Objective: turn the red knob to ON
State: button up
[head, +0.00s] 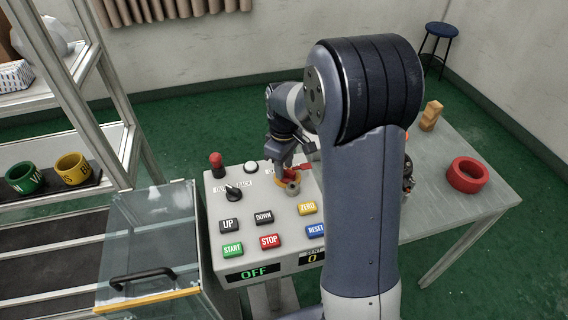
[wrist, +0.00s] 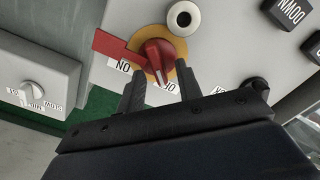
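The red knob (wrist: 154,54) sits on a yellow disc (wrist: 181,61) on the grey control panel, with a red tab (wrist: 110,45) sticking out to the left in the wrist view. Its white pointer mark faces the label that looks like OFF, partly hidden; the ON label (wrist: 123,66) lies beside it, upside down. My gripper (wrist: 160,72) is open, with its fingers apart on either side of the knob's lower end; whether they touch it I cannot tell. In the head view the knob (head: 292,172) is partly hidden by my gripper (head: 291,163).
The panel display (head: 253,272) reads OFF. Several push buttons, a black selector knob (head: 233,193) and a red-topped lever (head: 216,160) stand close by. A clear-lidded box (head: 150,235) is at left. A red ring (head: 468,174) and a wooden block (head: 431,115) lie on the table at right.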

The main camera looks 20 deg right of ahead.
grip_shut()
jog(key=shift+m, duration=0.4)
jog(key=m, duration=0.3)
jog(key=shift+w+d+m, duration=0.15)
jog(key=shift+d+m, duration=0.05)
jog(key=shift+m, duration=0.2)
jog(key=m, duration=0.4)
jog(key=shift+d+m, duration=0.2)
jog(key=shift+m, duration=0.1)
jog(key=m, duration=0.4)
jog(key=shift+d, duration=0.2)
jog(key=m, duration=0.4)
jog(key=shift+d+m, duration=0.15)
jog(key=shift+m, duration=0.15)
